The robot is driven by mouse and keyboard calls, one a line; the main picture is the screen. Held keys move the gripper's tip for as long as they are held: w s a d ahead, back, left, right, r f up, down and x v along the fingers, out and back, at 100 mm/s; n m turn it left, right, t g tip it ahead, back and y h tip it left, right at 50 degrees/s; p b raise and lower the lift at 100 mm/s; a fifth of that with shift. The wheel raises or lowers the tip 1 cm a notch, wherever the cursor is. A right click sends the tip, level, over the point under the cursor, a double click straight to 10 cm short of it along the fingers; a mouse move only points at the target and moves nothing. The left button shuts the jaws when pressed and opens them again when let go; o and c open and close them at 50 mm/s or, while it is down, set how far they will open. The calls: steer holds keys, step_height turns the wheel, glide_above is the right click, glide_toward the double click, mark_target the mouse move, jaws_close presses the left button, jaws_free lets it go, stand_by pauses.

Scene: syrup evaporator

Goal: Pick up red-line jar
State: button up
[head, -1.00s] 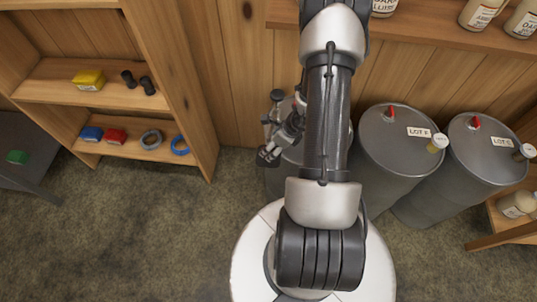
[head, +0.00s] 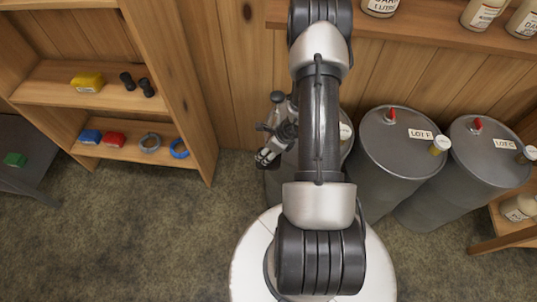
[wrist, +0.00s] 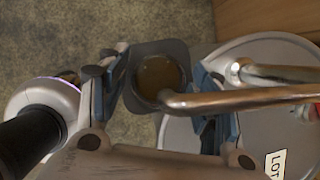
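In the wrist view a small round opening with brown inside, in a grey squarish rim (wrist: 159,73), lies between the fingers of my gripper (wrist: 160,85). It may be the jar; no red line shows on it. The fingers stand wide apart, one on each side; the left one is very close to the rim, and I cannot tell whether it touches. In the head view my gripper (head: 268,157) points down beside the leftmost drum (head: 285,182), which my arm partly hides.
A metal pipe (wrist: 235,98) crosses close over the rim. Two more drums, one labelled LOT (head: 385,150) and another (head: 485,160), stand to the right with small capped jars (head: 439,145) at their edges. A wooden shelf (head: 110,150) stands left; floor between is clear.

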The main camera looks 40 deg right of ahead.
steer(key=c, duration=1)
steer(key=shift+o, duration=0.2)
steer(key=shift+s+r, duration=0.1)
